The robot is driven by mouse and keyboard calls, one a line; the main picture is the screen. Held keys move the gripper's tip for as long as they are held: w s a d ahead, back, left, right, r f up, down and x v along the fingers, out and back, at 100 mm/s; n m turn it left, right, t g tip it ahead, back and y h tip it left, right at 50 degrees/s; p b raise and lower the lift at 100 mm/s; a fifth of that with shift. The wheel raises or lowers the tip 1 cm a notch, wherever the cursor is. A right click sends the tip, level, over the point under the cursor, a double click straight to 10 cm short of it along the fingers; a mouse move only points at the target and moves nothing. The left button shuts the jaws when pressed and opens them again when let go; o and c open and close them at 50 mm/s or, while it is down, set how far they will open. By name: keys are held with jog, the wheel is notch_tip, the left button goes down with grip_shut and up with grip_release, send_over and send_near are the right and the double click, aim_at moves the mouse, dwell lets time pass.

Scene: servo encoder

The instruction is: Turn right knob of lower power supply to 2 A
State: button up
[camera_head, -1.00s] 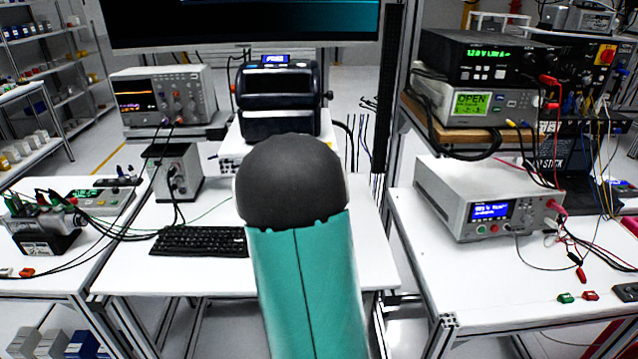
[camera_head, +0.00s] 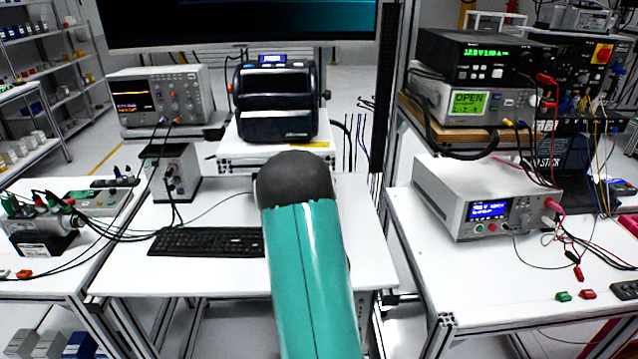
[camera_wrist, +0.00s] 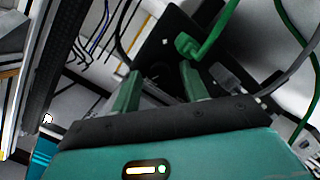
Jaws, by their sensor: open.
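In the head view, a light grey bench instrument (camera_head: 455,195) with a lit blue display (camera_head: 489,209) stands on the right-hand table. Small controls and leads crowd the right of its front. A black unit (camera_head: 455,60) with green digits sits on a grey unit (camera_head: 440,103) whose display reads OPEN. Which one is the lower power supply I cannot tell, and its right knob and setting are too small to read. My gripper is not visible in the head view. In the wrist view my gripper (camera_wrist: 160,82) is open, its two green fingers apart, with nothing seen held between them.
My teal and black arm covers the middle of the head view. A black printer-like device (camera_head: 275,103) and a keyboard (camera_head: 205,241) are on the middle table. Cables hang around the right-hand instruments. Dark equipment and green and grey cables lie ahead in the wrist view.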

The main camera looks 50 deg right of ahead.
jog(key=shift+c, duration=0.2)
grip_shut()
jog(key=shift+m, duration=0.3)
jog(key=m, duration=0.3)
jog(key=shift+r+m+y, duration=0.1)
jog(key=shift+m+y, duration=0.2)
jog(key=m, duration=0.2)
jog(key=m+t, duration=0.1)
jog(key=m, duration=0.1)
jog(key=shift+s+d+y, duration=0.15)
jog(key=shift+y, duration=0.15)
jog(key=m, duration=0.5)
jog(key=shift+t, duration=0.3)
jog(key=shift+m+y, duration=0.4)
jog(key=shift+m, duration=1.1)
